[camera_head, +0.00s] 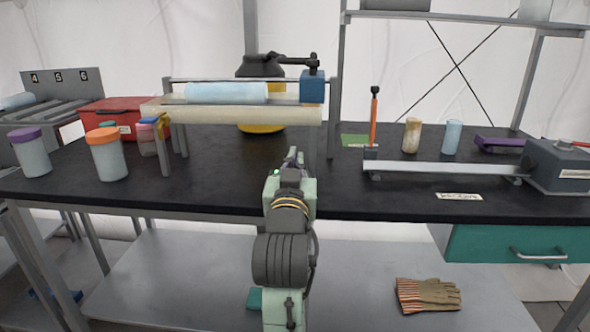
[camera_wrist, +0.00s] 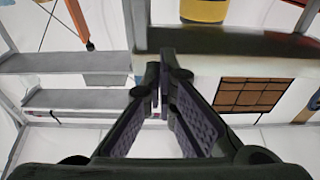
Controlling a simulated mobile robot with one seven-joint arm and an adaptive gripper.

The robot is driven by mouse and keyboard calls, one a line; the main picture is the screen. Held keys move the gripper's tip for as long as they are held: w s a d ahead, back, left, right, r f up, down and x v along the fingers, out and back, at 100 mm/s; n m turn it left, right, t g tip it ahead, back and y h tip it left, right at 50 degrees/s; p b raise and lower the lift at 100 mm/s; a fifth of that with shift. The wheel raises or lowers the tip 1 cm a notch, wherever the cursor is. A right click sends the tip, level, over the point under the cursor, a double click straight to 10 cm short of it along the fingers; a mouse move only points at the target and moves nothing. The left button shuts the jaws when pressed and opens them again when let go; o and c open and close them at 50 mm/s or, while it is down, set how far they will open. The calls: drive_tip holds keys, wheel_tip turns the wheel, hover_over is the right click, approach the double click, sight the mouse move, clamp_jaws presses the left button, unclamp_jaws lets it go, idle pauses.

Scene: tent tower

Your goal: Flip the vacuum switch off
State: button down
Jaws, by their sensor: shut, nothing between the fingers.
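No part in view is clearly readable as the vacuum switch. An upright lever with an orange handle (camera_head: 374,118) rises from the left end of a metal rail (camera_head: 445,168) on the black bench. A grey box (camera_head: 560,165) with a label and a red part on top sits at the rail's right end. My gripper (camera_head: 293,155) is over the bench's middle, left of the lever and apart from it. In the wrist view its fingertips (camera_wrist: 163,76) are together, with nothing seen between them. An orange rod (camera_wrist: 77,20) shows at upper left there.
A roller frame (camera_head: 235,115) with a blue roll stands behind left of my gripper, before a black-and-yellow vessel (camera_head: 262,70). Jars (camera_head: 108,160) and a red case (camera_head: 115,115) are left. Two small cylinders (camera_head: 412,136) stand right. Gloves (camera_head: 428,295) lie on the lower shelf.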

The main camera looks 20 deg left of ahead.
drive_tip(key=x, duration=0.4)
drive_tip(key=shift+r+p, duration=0.15)
drive_tip(key=shift+p, duration=0.25)
wheel_tip(320, 180, down, 3)
drive_tip(key=shift+w+r, duration=0.1)
drive_tip(key=shift+w, duration=0.1)
drive_tip(key=shift+s+f, duration=0.1)
drive_tip(key=shift+f, duration=0.5)
drive_tip(key=shift+f, duration=0.1)
